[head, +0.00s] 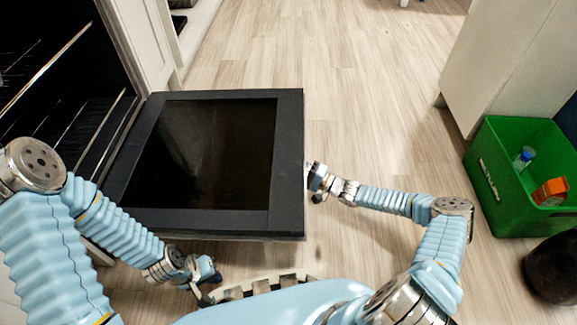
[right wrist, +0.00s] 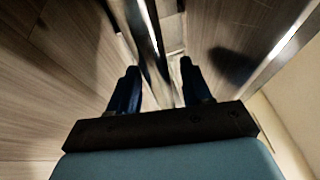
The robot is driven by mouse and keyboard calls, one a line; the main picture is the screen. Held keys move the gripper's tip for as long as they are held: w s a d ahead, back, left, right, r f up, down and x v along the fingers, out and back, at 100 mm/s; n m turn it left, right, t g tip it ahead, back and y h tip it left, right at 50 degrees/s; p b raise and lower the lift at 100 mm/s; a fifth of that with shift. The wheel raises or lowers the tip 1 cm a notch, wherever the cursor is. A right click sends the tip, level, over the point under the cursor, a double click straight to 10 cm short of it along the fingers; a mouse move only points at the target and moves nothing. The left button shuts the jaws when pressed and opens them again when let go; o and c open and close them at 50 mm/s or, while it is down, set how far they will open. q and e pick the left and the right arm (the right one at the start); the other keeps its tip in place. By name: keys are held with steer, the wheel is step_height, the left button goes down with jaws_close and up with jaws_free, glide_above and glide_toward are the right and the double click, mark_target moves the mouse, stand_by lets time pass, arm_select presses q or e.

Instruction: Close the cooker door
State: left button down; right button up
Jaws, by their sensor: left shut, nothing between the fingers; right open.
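The cooker door (head: 205,150) hangs open, folded down and out from the oven (head: 60,75), with its dark glass panel facing up. My left gripper (head: 211,288) is shut and empty, below the door's near edge in the head view. My right gripper (head: 310,180) is at the door's outer right edge, its fingertips partly hidden there. In the right wrist view its two fingers (right wrist: 160,82) are spread apart. A dark strip with a bright edge, likely the door's edge, runs between them; I cannot tell whether they touch it.
Oven racks (head: 80,130) show inside the dark cavity. A green crate (head: 487,180) with a bottle and an orange carton stands at the right, near a pale cabinet (head: 495,65). A dark round object (head: 553,272) is at lower right. The wooden floor (head: 320,60) beyond the door is clear.

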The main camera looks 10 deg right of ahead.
steer(key=shift+x, duration=0.85)
jaws_close()
